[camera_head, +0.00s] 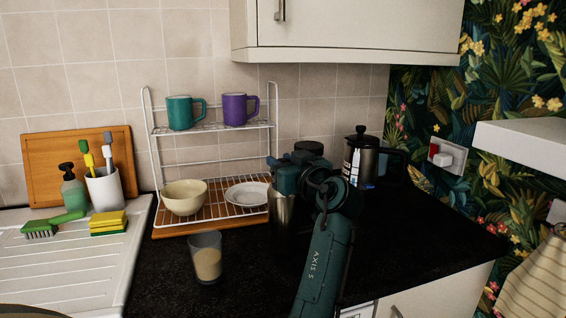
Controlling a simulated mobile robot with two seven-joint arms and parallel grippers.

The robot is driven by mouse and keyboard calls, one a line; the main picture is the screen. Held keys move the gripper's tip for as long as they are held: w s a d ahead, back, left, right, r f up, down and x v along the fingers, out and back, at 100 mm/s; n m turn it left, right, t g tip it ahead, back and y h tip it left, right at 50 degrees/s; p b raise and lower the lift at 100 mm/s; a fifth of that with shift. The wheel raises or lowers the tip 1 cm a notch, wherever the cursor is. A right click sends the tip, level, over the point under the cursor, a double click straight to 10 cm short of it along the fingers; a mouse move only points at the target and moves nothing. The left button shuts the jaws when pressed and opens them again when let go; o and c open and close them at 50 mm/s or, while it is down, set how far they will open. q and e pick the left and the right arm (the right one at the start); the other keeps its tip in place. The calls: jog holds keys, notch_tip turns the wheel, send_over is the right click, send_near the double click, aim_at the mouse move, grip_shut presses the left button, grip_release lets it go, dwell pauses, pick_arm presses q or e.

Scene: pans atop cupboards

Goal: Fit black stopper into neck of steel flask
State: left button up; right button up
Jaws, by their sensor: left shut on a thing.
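The steel flask (281,212) stands upright on the black worktop, right of the wire rack. My left gripper (278,186) is at the top of the flask, with its arm coming up from the bottom of the view. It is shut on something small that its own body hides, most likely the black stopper. The flask's neck is hidden too, so I cannot tell whether the stopper is in it or above it. My right gripper is not in view.
A glass (206,258) stands in front of the rack (212,127), which holds mugs, a bowl (184,198) and a plate (247,194). A French press (361,155) and a dark round-topped thing (309,147) stand behind my arm. The worktop at right (430,235) is clear.

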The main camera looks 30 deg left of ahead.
pick_arm(q)
jog(key=shift+f, duration=0.3)
jog(key=o, duration=1.1)
